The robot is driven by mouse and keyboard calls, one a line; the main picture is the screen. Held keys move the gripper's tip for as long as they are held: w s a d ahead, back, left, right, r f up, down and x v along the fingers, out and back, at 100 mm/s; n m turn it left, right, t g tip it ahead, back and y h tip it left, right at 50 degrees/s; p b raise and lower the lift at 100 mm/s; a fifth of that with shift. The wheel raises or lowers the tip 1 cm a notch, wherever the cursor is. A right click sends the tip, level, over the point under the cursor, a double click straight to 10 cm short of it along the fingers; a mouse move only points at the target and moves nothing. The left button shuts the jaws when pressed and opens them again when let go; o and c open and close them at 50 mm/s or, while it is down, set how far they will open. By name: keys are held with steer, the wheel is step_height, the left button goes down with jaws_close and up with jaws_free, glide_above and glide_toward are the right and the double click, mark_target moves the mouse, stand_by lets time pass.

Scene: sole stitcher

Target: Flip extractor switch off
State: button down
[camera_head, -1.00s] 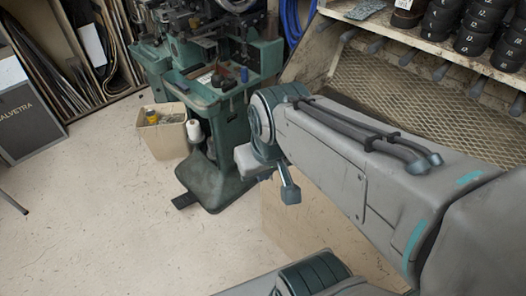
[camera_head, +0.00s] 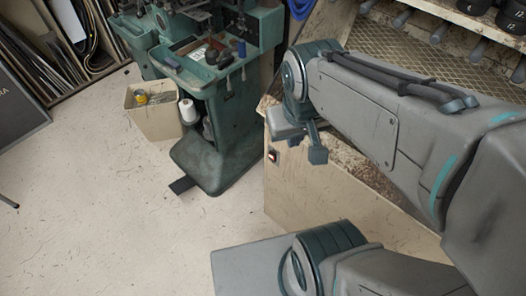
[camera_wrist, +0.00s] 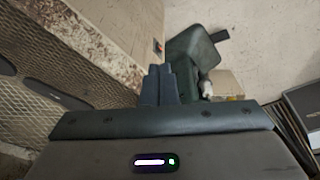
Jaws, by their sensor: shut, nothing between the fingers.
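The extractor switch (camera_head: 272,155) is a small dark plate with a red part, on the upper left of the pale bench side panel in the head view. It also shows in the wrist view (camera_wrist: 158,46), just beyond the fingertips. Its rocker position is too small to tell. My gripper (camera_head: 317,156) is to the right of the switch in the head view, with a visible gap in the picture. In the wrist view my gripper (camera_wrist: 159,70) has its fingers together, with nothing between them. Whether it touches the panel cannot be told.
The bench panel (camera_head: 320,195) stands below my arm, with a mesh grille (camera_head: 430,62) above. A green machine (camera_head: 222,120) on a pedestal stands left of the bench. The floor (camera_head: 110,220) at left is clear.

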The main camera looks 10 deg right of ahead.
mark_target(271, 156)
steer(key=w+f+n+g+h+b, duration=0.15)
steer(key=f+h+b, duration=0.25)
steer(key=f+b, duration=0.4)
steer(key=w+d+f+g+h+b, duration=0.1)
steer(key=w+f+h+b, duration=0.2)
steer(key=f+b, duration=0.5)
steer(key=w+f+g+h+b, duration=0.15)
steer(key=f+h+b, duration=0.3)
steer(key=f, duration=0.75)
steer(key=w+a+f+n+t+h+b, duration=0.2)
steer(key=w+a+f+t+b, duration=0.2)
steer(key=a+f+t+b, duration=0.2)
steer(key=w+a+f+n+t+h+b, duration=0.2)
steer(key=w+a+f+t+b, duration=0.3)
steer(key=f+b, duration=0.3)
step_height(271, 156, down, 3)
steer(key=shift+a+f+n+t, duration=0.1)
steer(key=shift+a+n+t, duration=0.45)
steer(key=shift+a, duration=0.25)
steer(key=shift+w+d+b, duration=0.1)
steer(key=shift+b, duration=0.2)
steer(key=b+x, duration=0.2)
steer(key=x, duration=1.2)
steer(key=shift+b, duration=0.3)
